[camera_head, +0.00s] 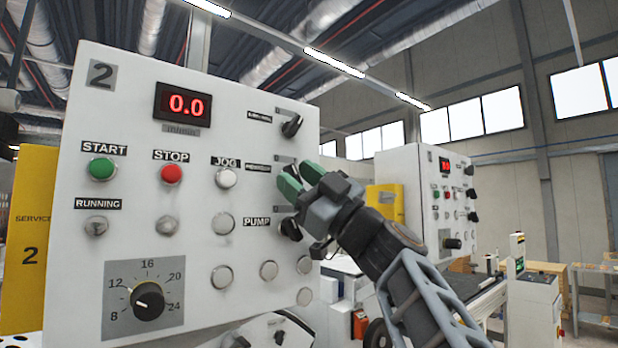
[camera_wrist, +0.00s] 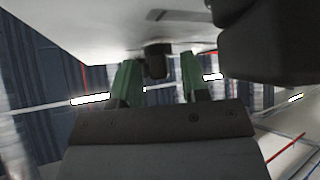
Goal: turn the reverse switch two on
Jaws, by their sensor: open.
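The white control panel (camera_head: 137,230) marked 2 fills the left of the head view. The reverse switch two seems to be the middle dark knob in its right column, beside a small label (camera_head: 258,168) too small to read; my gripper (camera_head: 298,178) mostly covers it there. In the wrist view my gripper (camera_wrist: 160,82) is open, its two green fingers apart. A dark knob (camera_wrist: 157,60) shows between the fingertips, with space on both sides. I cannot tell whether its base is touched or how it is turned.
A dark selector knob (camera_head: 291,125) sits above my gripper and the PUMP knob (camera_head: 290,229) close below. START (camera_head: 102,168), STOP (camera_head: 171,174) and JOG (camera_head: 226,178) buttons lie left. A second panel (camera_head: 395,160) stands behind at right.

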